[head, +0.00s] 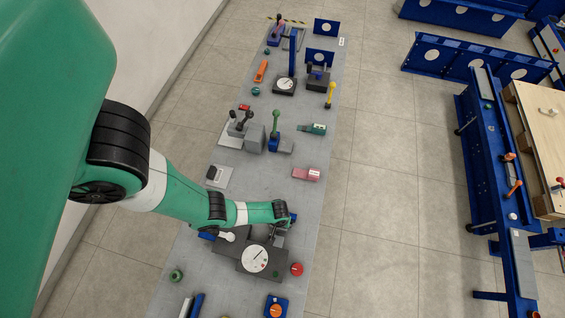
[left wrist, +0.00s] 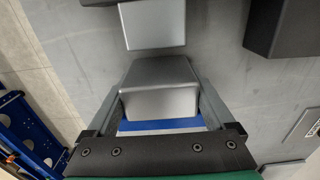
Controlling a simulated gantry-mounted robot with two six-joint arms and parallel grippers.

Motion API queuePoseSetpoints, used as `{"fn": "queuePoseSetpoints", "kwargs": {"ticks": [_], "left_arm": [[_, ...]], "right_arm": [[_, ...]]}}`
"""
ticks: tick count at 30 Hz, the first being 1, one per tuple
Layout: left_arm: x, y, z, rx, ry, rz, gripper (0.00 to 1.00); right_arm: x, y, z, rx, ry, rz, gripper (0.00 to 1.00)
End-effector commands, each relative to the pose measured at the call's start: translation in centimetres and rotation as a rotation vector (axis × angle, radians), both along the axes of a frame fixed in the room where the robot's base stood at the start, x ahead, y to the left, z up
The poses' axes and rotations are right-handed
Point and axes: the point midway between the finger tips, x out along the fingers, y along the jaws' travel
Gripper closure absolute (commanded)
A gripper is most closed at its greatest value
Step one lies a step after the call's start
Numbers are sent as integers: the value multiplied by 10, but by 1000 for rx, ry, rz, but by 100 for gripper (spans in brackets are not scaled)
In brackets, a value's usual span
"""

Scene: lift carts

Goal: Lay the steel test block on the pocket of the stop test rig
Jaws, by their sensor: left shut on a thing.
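My left gripper (left wrist: 160,80) is shut on a grey steel test block (left wrist: 160,98), with one finger along each side of it in the left wrist view. A blue strip shows between the block and the gripper's palm. In the head view my left gripper (head: 278,232) is small and partly hidden by its own wrist, beside a dark grey rig with a white dial (head: 255,258), which looks like the stop test rig. I cannot make out the pocket for certain. A lighter grey block-like part (left wrist: 152,24) lies just beyond the held block. My right gripper is not in view.
A red knob (head: 296,269) stands right of the dial. A pink block (head: 306,174), a green-handled lever (head: 276,124) and several other devices stand farther along the grey table (head: 225,155). A dark box (left wrist: 278,28) is at the upper right of the wrist view.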

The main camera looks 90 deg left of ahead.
Motion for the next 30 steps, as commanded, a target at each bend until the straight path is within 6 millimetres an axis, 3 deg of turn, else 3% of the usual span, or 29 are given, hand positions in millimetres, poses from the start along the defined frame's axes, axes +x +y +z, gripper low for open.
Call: {"fn": "queuePoseSetpoints", "kwargs": {"ticks": [6,7,9,19,30], "left_arm": [[1,0,-5,1,-1,0,100],[1,0,-4,1,-1,0,11],[1,0,-4,1,-1,0,0],[0,0,4,0,0,0,0],[1,-1,73,0,0,-3,0]], "right_arm": [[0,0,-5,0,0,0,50],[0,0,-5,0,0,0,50],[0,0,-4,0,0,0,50],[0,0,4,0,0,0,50],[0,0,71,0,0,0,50]]}}
